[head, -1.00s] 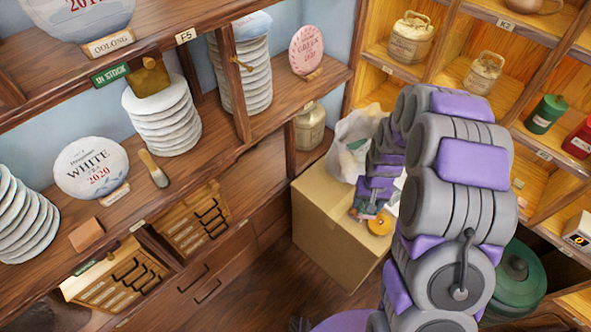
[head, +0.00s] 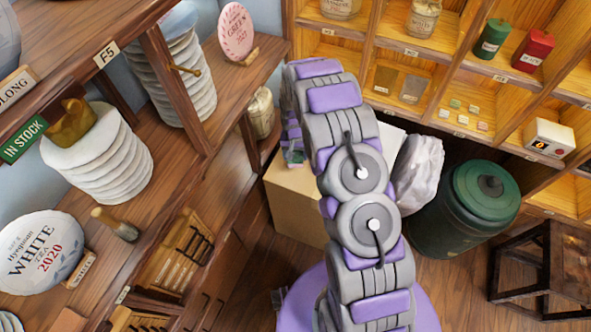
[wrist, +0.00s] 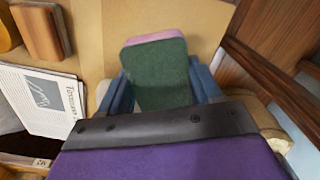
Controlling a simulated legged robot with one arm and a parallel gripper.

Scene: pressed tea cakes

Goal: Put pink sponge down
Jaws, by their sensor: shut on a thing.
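The pink sponge (wrist: 158,38) shows in the wrist view as a block with a dark green face (wrist: 160,78) towards the camera and a pink edge at the top. My gripper (wrist: 160,72) is shut on it, with one blue finger on each side. Behind the sponge lies a plain tan surface; I cannot tell whether the sponge touches it. In the head view my arm reaches over the cardboard box (head: 292,205) beside the shelf, and the sponge is not clearly visible there.
A brown block (wrist: 40,32) and a printed paper (wrist: 42,98) lie left of the sponge in the wrist view. In the head view, a whitish bag (head: 418,170) and a green canister (head: 470,205) stand right of my arm. The wooden shelf (head: 185,165) is close on the left.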

